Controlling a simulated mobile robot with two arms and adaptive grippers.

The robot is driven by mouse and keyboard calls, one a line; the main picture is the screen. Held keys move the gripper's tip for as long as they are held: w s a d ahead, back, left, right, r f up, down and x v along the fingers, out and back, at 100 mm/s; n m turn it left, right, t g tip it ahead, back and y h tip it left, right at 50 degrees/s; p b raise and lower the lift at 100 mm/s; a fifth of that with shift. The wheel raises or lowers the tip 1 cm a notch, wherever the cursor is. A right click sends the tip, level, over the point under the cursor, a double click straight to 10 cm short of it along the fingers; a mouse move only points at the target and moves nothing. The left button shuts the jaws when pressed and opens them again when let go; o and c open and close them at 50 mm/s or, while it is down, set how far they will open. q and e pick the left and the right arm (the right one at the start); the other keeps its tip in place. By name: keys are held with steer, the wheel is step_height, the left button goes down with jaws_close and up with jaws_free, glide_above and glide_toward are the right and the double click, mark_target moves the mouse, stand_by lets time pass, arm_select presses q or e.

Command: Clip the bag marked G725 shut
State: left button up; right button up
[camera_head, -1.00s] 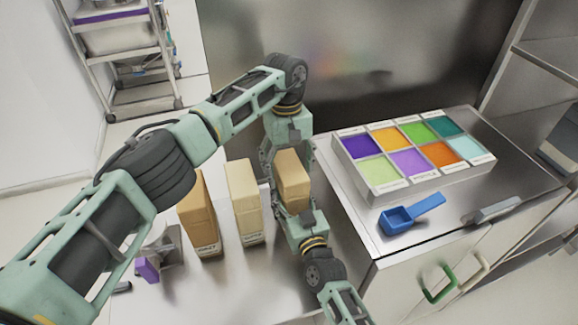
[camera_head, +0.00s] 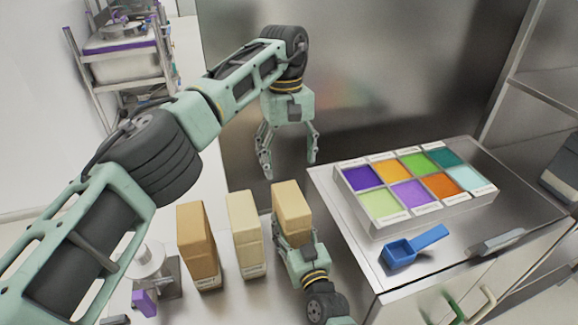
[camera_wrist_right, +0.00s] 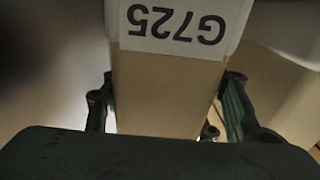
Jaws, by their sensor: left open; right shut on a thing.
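The bag marked G725 is a tan block-shaped paper bag (camera_head: 290,203), the rightmost of three in the head view. Its white G725 label (camera_wrist_right: 178,24) shows upside down in the right wrist view, above the tan side of the bag (camera_wrist_right: 160,90). My right gripper (camera_head: 294,234) is shut on the lower part of this bag, from the front. My left gripper (camera_head: 289,166) is open and empty, above and behind the bag, apart from it, with fingers pointing down. I cannot make out a clip on the bag.
A darker tan bag (camera_head: 198,240) and a pale bag (camera_head: 245,230) stand to the left. A metal device with a purple part (camera_head: 144,301) stands further left. On the right counter are a tray of coloured compartments (camera_head: 375,222) and a blue scoop (camera_head: 400,252).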

steer(key=o, duration=1.8)
steer(key=shift+c, duration=0.2)
steer(key=v, duration=1.2)
steer(key=shift+s, duration=0.1)
